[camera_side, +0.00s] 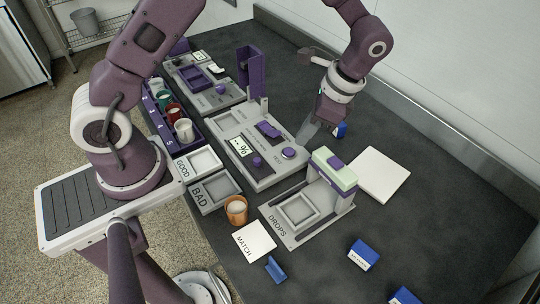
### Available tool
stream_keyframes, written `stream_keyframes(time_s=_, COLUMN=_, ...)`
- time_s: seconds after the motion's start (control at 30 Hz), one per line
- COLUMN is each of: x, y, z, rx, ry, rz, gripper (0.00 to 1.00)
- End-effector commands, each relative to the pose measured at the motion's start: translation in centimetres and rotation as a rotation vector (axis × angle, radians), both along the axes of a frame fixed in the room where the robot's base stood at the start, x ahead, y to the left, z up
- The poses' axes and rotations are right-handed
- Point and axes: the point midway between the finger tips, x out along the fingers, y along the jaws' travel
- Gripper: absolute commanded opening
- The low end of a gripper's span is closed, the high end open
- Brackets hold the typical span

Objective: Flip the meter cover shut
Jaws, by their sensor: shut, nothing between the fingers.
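The meter (238,128) is a grey box on the dark bench, with a small % display, a purple knob and a round button. A tall purple panel (250,70) stands upright at its back edge and looks like the meter cover, standing open. My gripper (308,132) is to the right of the meter, pointing down, with its fingers shut and empty. It is apart from the upright cover. The exact fingertip height above the bench is hard to tell.
A DROPS stand (336,168) is in front of my gripper, with a white square plate (381,174) to its right. GOOD (199,163) and BAD (214,191) trays, an orange cup (236,210) and a cup rack (160,112) are left. Blue boxes (363,254) lie at front right.

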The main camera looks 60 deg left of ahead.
Motion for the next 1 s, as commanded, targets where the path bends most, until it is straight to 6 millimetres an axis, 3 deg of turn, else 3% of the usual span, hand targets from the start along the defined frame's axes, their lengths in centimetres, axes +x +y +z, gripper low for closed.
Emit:
stream_keyframes(time_s=0.17, x=-0.5, y=0.5, z=-1.5, rx=0.001, ry=0.004, rz=0.003, gripper=0.0)
stream_keyframes(time_s=0.57, x=-2.7, y=2.6, z=-9.5, rx=0.001, ry=0.005, rz=0.002, gripper=0.0)
stream_keyframes(time_s=0.8, x=-5.0, y=5.0, z=-9.4, rx=0.001, ry=0.001, rz=0.003, gripper=0.0)
stream_keyframes(time_s=1.0, x=-5.4, y=5.4, z=-9.4, rx=-0.001, ry=-0.001, rz=0.003, gripper=0.0)
